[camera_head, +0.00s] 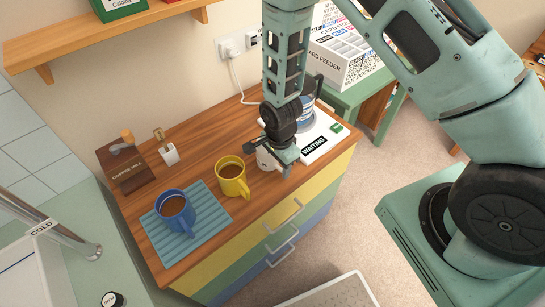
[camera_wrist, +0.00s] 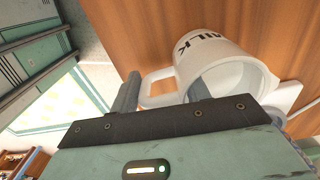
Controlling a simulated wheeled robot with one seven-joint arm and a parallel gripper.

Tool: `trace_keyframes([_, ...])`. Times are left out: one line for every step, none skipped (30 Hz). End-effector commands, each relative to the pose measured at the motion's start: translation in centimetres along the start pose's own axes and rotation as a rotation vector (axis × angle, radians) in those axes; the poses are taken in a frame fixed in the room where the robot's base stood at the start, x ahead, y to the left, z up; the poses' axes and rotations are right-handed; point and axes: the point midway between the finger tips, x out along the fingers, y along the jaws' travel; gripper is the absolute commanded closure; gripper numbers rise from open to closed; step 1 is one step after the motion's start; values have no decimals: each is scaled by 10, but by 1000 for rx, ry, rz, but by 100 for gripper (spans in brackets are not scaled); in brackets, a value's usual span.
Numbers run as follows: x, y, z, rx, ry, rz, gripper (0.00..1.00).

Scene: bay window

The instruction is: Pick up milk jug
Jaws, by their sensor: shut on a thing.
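The white milk jug (camera_wrist: 222,58) fills the upper right of the wrist view, with black "MILK" lettering and its handle (camera_wrist: 152,88) towards the left. Its open mouth faces the camera. In the head view only part of the jug (camera_head: 265,160) shows, at the right of the wooden counter, with my gripper over it. My gripper (camera_head: 284,158) is shut on the milk jug. Where the fingers touch it is mostly hidden. I cannot tell whether the jug's base is on the counter.
A yellow mug (camera_head: 232,178) stands close left of the jug. A blue mug (camera_head: 174,210) stands on a blue mat (camera_head: 206,216).

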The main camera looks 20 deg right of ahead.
Motion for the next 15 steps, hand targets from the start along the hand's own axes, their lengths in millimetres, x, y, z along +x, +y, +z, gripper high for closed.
trace_keyframes([0, 0, 0, 0, 0, -1, 93])
trace_keyframes([-1, 0, 0, 0, 0, -1, 93])
trace_keyframes([-1, 0, 0, 0, 0, -1, 93])
trace_keyframes([-2, 0, 0, 0, 0, -1, 93])
trace_keyframes([-3, -1, 0, -1, 0, -1, 93])
trace_keyframes([-5, -1, 0, -1, 0, -2, 93])
trace_keyframes([-7, -1, 0, -1, 0, -2, 93])
trace_keyframes([-10, -1, 0, -1, 0, -3, 93])
trace_keyframes([-14, -2, 0, -1, 0, -5, 93])
trace_keyframes([-17, -2, 0, 0, 0, -5, 93])
trace_keyframes([-22, -2, 0, 0, 0, -5, 93])
trace_keyframes([-27, -1, 0, 1, 0, -4, 93])
trace_keyframes([-33, -2, 0, -1, 0, -6, 93])
trace_keyframes([-38, -2, 0, -1, 0, -6, 93])
trace_keyframes([-46, -2, 0, 0, 0, -7, 93])
